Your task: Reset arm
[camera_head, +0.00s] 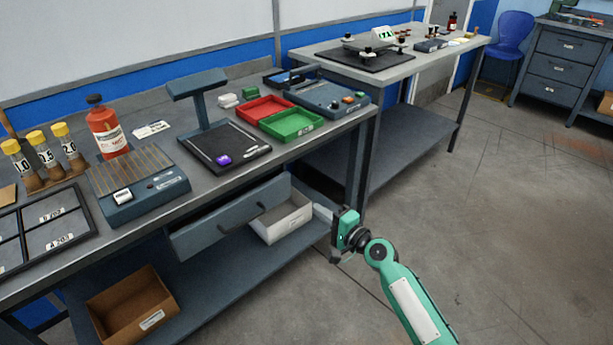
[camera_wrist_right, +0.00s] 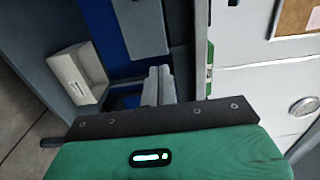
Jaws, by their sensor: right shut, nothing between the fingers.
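My right gripper (camera_head: 336,247) is in the head view, in front of the bench and to the right of the open drawer. It is shut and empty, apart from the drawer and everything on the bench. In the right wrist view its shut fingers (camera_wrist_right: 160,88) show at the middle, above the green wrist body. My left gripper does not show in any view.
The drawer (camera_head: 213,229) hangs open under the bench, with a white bin (camera_head: 282,223) beside it. A cardboard box (camera_head: 133,303) is on the lower shelf. Red (camera_head: 263,110) and green (camera_head: 291,124) trays sit on the bench. Floor at right is clear.

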